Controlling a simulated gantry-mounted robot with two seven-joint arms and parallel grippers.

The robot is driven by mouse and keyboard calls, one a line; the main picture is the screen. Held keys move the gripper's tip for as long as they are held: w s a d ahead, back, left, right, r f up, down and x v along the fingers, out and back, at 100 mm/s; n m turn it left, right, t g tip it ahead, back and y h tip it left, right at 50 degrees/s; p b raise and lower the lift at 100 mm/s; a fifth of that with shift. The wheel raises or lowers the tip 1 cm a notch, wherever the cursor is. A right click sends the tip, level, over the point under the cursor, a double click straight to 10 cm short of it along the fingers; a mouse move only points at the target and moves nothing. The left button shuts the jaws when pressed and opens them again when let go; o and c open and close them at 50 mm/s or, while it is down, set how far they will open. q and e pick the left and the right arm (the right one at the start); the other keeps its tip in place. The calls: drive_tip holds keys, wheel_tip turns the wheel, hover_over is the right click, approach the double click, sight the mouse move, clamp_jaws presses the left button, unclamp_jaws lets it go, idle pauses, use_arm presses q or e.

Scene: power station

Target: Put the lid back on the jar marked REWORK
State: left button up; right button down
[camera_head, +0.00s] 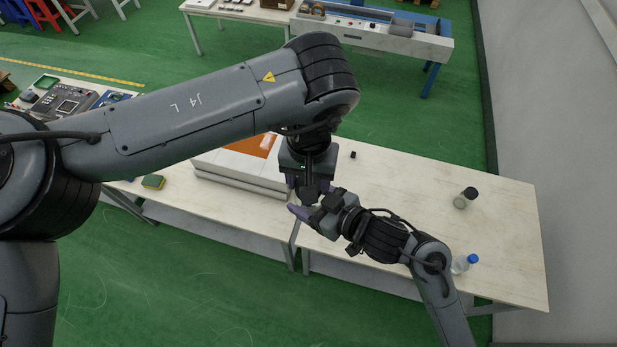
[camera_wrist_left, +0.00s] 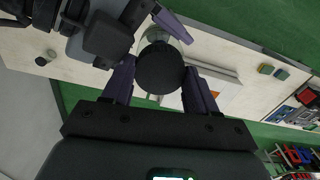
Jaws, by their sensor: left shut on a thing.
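My left gripper (camera_head: 308,190) is at the middle of the bench, pointing down. In the left wrist view its purple fingers (camera_wrist_left: 158,72) are shut on a round black lid (camera_wrist_left: 160,70). A clear glass jar (camera_wrist_left: 150,37) shows just beyond the lid, partly covered by it; I cannot tell whether they touch. My right gripper (camera_head: 307,213) reaches in from the lower right. One of its fingers lies along the jar's edge; the other is mostly hidden, so its grip is unclear. No REWORK marking is readable.
A jar with a black lid (camera_head: 465,197) and a blue-capped bottle (camera_head: 462,263) stand on the right of the bench (camera_head: 410,190). A small black object (camera_head: 353,155) lies near the back edge. A white box (camera_head: 235,180) and a sponge (camera_head: 153,182) are to the left.

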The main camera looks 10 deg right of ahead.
use_arm(q)
drive_tip(key=o, duration=1)
drive_tip(key=shift+o, duration=0.8)
drive_tip(key=shift+d, duration=0.1)
drive_tip(key=shift+s+d, duration=0.1)
drive_tip(key=shift+s, duration=0.05)
drive_tip(key=shift+r, duration=0.1)
wheel_tip(320, 180, up, 4)
drive_tip(key=shift+f, duration=0.25)
drive_tip(key=shift+r, duration=0.4)
